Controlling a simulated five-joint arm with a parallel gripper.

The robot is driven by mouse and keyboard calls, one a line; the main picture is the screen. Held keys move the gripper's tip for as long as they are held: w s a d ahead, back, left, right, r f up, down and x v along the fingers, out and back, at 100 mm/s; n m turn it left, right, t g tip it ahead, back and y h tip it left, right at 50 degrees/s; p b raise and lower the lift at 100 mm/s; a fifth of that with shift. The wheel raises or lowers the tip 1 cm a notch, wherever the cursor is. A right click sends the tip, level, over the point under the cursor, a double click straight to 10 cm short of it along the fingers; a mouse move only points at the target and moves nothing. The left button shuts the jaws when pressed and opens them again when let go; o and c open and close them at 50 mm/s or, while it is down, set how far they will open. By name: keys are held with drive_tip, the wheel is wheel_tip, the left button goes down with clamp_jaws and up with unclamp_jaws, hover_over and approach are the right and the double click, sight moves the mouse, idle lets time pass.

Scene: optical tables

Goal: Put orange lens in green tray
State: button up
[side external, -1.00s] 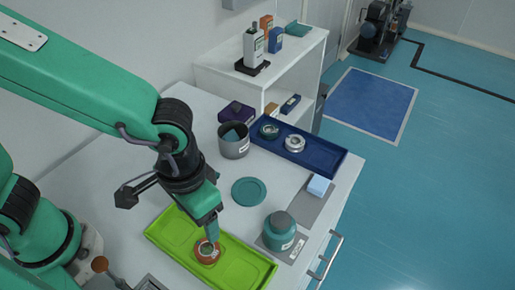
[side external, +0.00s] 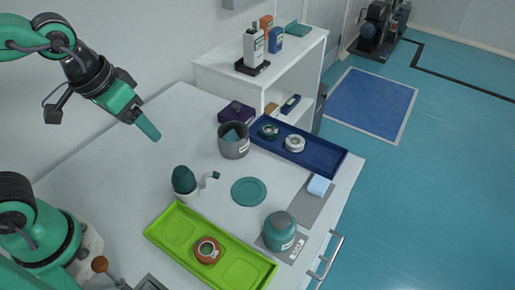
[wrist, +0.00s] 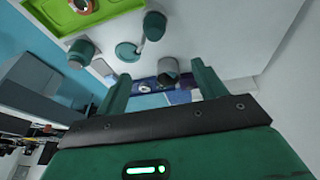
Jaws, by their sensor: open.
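The orange lens (side external: 207,251), a round orange ring with a dark-and-pale centre, lies inside the green tray (side external: 168,238), near its middle. In the wrist view the lens (wrist: 81,6) and part of the green tray (wrist: 118,7) show at the top edge. My gripper (side external: 150,131) is raised above the table's left part, well away from the tray, up and to its left. In the wrist view its two fingers (wrist: 162,88) stand wide apart with nothing between them.
A dark green rounded item in a white holder (side external: 185,182) stands behind the tray. A teal disc (side external: 249,191), a grey cup (side external: 233,148) and a teal jar (side external: 279,231) stand nearby. A blue tray (side external: 325,161) holds two round parts. The table's left part is clear.

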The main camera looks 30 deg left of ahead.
drive_tip(key=s+a+r+t+y, duration=0.1)
drive_tip(key=s+a+r+t, duration=0.1)
drive_tip(key=a, duration=0.5)
drive_tip(key=shift+s+a+r+n, duration=0.15)
drive_tip(key=shift+r+n, duration=0.05)
drive_tip(key=shift+n, duration=0.2)
idle(0.7)
